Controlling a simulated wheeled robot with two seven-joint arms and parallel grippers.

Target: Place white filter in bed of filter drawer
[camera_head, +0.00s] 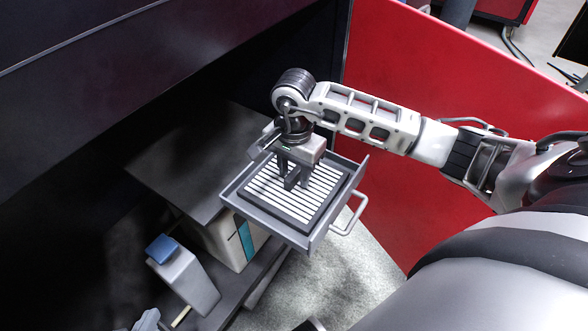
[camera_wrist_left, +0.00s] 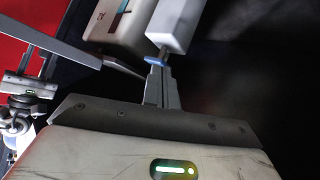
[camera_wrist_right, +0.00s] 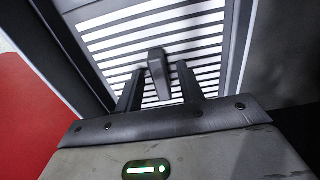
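The white slatted filter (camera_head: 292,198) with a dark frame lies in the grey filter drawer (camera_head: 271,232). It looks flat, inside the drawer walls. It also shows in the right wrist view (camera_wrist_right: 112,42), with a grey upright tab (camera_wrist_right: 157,70) on it. My right gripper (camera_head: 293,175) is above the filter, fingers pointing down. In the right wrist view its fingers (camera_wrist_right: 160,88) stand apart on either side of the tab, with gaps visible. My left gripper (camera_wrist_left: 160,82) has its fingers together in the left wrist view; nothing is clearly between them. I cannot make it out surely in the head view.
The drawer has a handle (camera_head: 352,218) on its right. A white block with a blue end (camera_head: 186,281) stands lower left; it appears near the left fingertips (camera_wrist_left: 176,25). A red panel (camera_head: 440,85) stands behind my right arm.

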